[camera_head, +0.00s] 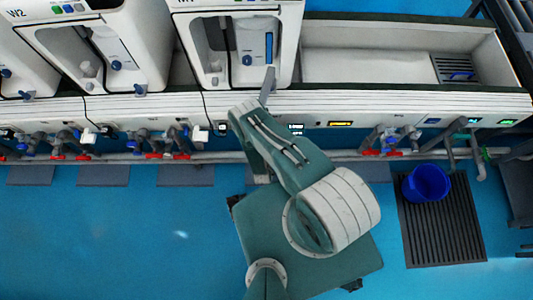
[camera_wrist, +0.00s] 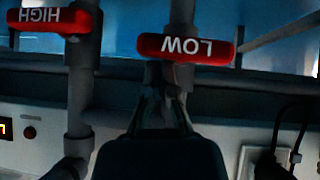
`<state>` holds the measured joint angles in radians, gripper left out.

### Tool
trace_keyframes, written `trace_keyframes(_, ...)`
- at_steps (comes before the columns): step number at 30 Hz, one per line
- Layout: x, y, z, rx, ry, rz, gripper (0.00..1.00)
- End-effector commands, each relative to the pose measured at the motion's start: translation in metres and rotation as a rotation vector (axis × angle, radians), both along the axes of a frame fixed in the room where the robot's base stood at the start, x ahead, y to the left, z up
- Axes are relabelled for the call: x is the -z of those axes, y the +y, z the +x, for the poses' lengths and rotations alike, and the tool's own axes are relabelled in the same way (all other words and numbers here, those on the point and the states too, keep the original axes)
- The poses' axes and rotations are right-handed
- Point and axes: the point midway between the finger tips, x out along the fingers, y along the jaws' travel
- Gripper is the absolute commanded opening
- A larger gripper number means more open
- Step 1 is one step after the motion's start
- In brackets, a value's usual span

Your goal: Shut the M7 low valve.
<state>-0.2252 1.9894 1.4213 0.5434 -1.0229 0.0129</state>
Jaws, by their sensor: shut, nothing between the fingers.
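A red valve handle (camera_wrist: 187,49) marked LOW, upside down, lies crosswise over a grey pipe in the wrist view. Another red handle (camera_wrist: 46,18) marked HIGH is to its left, also roughly crosswise. No M7 label is readable. My gripper (camera_wrist: 167,88) is shut and empty, its fingertips just under the LOW handle in the picture. Whether they touch it, I cannot tell. In the head view my arm reaches up to the bench front and hides the valve area behind it; my fingertips are not clear there.
Other red handles (camera_head: 370,152) line the pipe under the bench to both sides. A blue bucket (camera_head: 426,183) stands on a dark grate (camera_head: 440,235) at the right. Washing-machine-like white units (camera_head: 290,15) stand on the bench (camera_head: 390,70). Blue floor (camera_head: 160,240) is clear at the left.

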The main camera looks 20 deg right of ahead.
Motion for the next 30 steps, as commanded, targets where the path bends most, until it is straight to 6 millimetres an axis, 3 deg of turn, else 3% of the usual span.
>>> trace_keyframes(16, 0.008, -0.004, -0.006, 0.004, 0.009, 0.027, 0.0)
trace_keyframes(30, 0.004, 0.013, -0.002, -0.004, 0.008, 0.025, 0.0)
